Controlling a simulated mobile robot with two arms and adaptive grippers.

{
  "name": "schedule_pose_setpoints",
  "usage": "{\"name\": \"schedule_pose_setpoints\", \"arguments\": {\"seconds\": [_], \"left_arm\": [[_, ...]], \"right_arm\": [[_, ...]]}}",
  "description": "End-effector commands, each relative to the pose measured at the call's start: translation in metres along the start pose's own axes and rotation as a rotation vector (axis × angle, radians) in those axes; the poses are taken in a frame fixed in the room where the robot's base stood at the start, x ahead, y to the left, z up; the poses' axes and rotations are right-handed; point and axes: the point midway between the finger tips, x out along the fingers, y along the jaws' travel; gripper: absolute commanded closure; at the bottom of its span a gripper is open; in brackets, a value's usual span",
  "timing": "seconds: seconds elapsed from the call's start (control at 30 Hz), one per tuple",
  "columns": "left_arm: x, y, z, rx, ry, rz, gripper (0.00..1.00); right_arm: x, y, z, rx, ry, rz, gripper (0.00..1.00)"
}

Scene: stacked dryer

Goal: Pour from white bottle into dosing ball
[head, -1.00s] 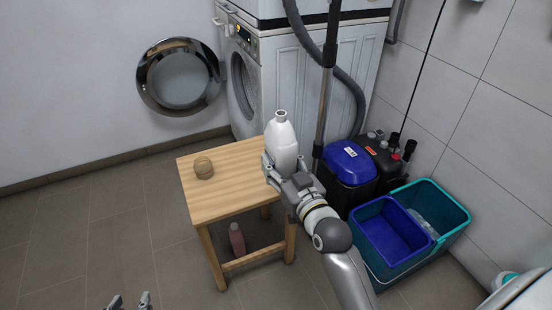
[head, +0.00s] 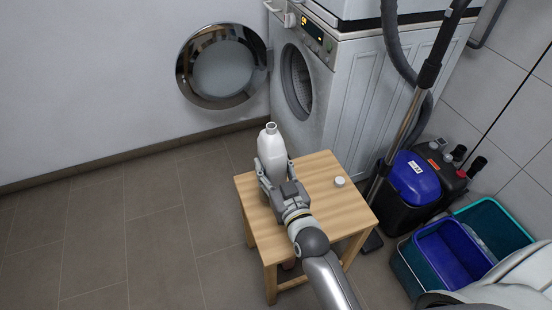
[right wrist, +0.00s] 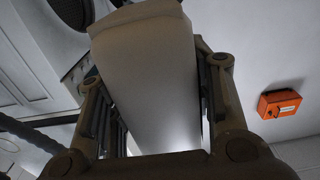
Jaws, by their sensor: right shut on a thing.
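The white bottle (head: 271,147) is in my right gripper (head: 275,175), over the left back part of the wooden stool top (head: 318,168). It leans slightly left, and its open neck points up. The fingers sit on either side of its lower body. In the right wrist view the bottle (right wrist: 150,75) fills the space between the fingers. Its base is hidden, so I cannot tell its height above the stool. The dosing ball is not visible; the bottle and gripper cover part of the stool top. My left gripper is not in view.
A small white round piece, perhaps a cap (head: 339,181), lies on the stool's right side. The washer (head: 345,85) stands behind, its round door (head: 222,65) open. A vacuum cleaner (head: 412,178) and a blue bucket (head: 450,258) are at right. Floor at left is clear.

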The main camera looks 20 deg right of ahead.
Motion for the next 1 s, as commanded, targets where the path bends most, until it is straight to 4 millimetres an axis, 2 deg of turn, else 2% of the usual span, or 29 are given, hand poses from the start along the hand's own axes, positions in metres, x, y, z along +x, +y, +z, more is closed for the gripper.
{"name": "schedule_pose_setpoints", "arguments": {"seconds": [0.17, 0.37, 0.57, 0.6, 1.0], "left_arm": [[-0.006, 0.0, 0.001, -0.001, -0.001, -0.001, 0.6], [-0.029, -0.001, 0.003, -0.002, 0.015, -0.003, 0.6], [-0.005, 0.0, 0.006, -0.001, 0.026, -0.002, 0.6], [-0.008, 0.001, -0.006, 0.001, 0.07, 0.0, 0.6], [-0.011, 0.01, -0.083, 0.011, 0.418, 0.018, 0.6]], "right_arm": [[0.0, 0.015, -0.005, -0.101, 0.005, 0.001, 0.93], [0.0, 0.048, -0.01, -0.349, 0.003, 0.001, 0.93], [-0.001, 0.084, -0.01, -0.651, 0.0, 0.001, 0.93], [-0.001, 0.084, -0.012, -0.652, -0.001, 0.001, 0.93], [-0.001, 0.098, -0.008, -0.795, -0.003, 0.002, 0.93]]}}
